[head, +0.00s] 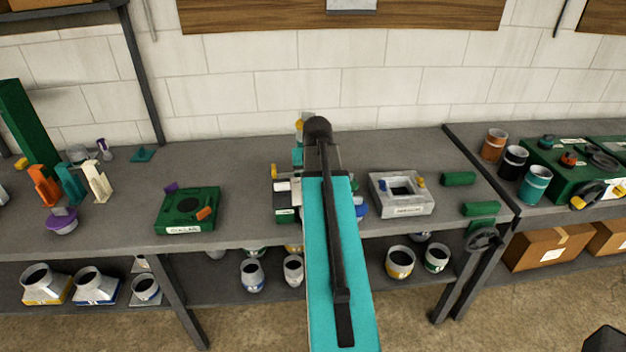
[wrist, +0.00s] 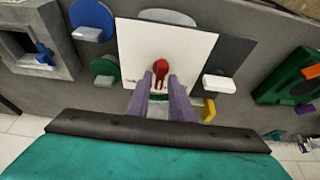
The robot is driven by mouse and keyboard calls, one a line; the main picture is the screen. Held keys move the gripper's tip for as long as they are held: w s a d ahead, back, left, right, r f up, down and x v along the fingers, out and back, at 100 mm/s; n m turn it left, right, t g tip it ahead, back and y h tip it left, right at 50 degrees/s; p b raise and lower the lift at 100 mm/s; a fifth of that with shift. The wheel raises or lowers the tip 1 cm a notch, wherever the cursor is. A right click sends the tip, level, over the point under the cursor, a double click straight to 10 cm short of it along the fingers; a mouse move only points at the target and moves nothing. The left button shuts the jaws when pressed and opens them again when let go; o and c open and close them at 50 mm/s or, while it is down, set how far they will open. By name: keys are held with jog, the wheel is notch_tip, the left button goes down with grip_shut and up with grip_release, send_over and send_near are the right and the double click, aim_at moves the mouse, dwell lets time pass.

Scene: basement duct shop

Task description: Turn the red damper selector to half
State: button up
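The red damper selector (wrist: 161,70) shows in the wrist view, mounted on a white square plate (wrist: 193,47), with its narrow handle pointing down the picture. My gripper (wrist: 161,80) has two purple fingers at the lower edge of the selector, one on each side of the handle. The fingers stand apart, with visible gaps beside the handle, so the gripper looks open. Small marks by the selector are too small to read. In the head view my teal arm hides the selector and the gripper.
A grey framed box (head: 402,194) stands right of my arm on the bench, and a green box (head: 187,212) stands left. In the wrist view, white-tipped blocks (wrist: 219,84) and a yellow piece (wrist: 208,110) lie close to the fingers.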

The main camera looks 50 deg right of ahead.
jog(key=shift+o, duration=0.7)
jog(key=shift+r, duration=0.1)
jog(key=b+v, duration=0.3)
jog(key=v, duration=1)
jog(key=shift+r+b, duration=0.3)
jog(key=shift+b, duration=0.1)
jog(key=shift+s, duration=0.1)
